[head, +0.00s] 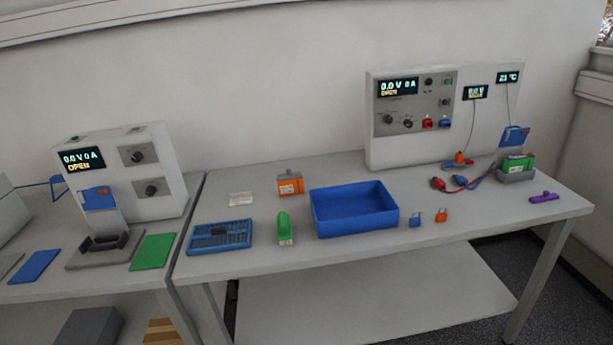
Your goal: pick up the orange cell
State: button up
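The orange cell (290,186) is a small boxy block with a grey top and a pale label on its front. It stands upright on the right-hand table (262,261), behind and to the left of the blue tray (357,225). Nothing touches it that I can see. My gripper does not show in the head view, so I cannot see its fingers or their state.
A green cell (284,231) and a blue slotted rack (220,238) stand in front of it. A pale card (241,198) lies to its left. A cycler panel (414,112) and red and blue leads (458,181) are at the right. Bare tabletop surrounds the cell.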

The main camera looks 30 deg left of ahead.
aim_at(291, 186)
jog(key=z, duration=0.05)
jog(key=i, duration=1.75)
jog(key=u, duration=1.55)
jog(key=i, duration=1)
jog(key=z, duration=0.1)
